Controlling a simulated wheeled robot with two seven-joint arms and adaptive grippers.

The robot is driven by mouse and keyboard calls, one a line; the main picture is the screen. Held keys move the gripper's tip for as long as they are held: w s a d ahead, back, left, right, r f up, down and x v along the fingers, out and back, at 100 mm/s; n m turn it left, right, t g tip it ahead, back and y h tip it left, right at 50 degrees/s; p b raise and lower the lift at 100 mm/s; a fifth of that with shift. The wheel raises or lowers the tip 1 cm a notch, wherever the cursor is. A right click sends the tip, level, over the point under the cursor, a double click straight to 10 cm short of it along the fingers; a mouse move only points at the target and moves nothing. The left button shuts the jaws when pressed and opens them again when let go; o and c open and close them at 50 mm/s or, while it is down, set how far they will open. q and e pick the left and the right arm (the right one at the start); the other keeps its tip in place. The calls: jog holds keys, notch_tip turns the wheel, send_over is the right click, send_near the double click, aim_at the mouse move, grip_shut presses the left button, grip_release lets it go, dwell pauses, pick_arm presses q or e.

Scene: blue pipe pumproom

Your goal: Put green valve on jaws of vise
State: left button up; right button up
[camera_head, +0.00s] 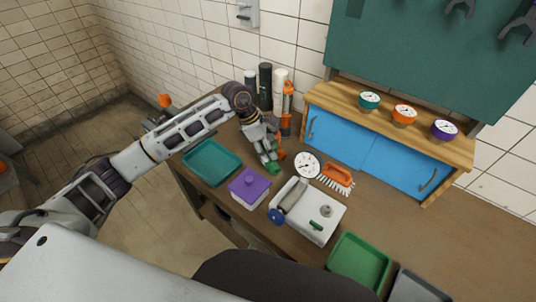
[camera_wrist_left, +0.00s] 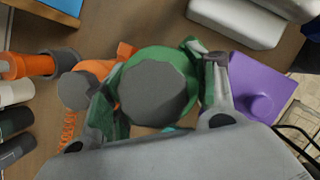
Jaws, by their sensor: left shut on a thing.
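My left gripper (camera_head: 268,158) is over the bench behind the purple box. It is shut on the green valve (camera_head: 273,167), which is mostly hidden by the fingers in the head view. In the left wrist view the green valve (camera_wrist_left: 190,55) shows a round dark grey cap, with a finger of the gripper (camera_wrist_left: 165,105) on either side. An orange valve-like part (camera_wrist_left: 120,55) with a grey cap lies right beside it; I cannot tell whether they touch. A dark item with an orange top (camera_head: 165,101), partly behind my left arm, may be the vise; I cannot tell.
A purple-lidded box (camera_head: 249,187), teal tray (camera_head: 211,162) and white device (camera_head: 318,213) with a blue knob stand nearby. A gauge (camera_head: 306,165), orange brush (camera_head: 337,176), bottles (camera_head: 265,85) and blue cabinet (camera_head: 365,155) are behind. A green tray (camera_head: 358,262) is front right.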

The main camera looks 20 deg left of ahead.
pick_arm(q)
jog(key=shift+f+p, duration=0.4)
jog(key=shift+f, duration=1.45)
jog(key=shift+f, duration=0.15)
jog(key=o, duration=1.3)
jog(key=shift+o, duration=0.2)
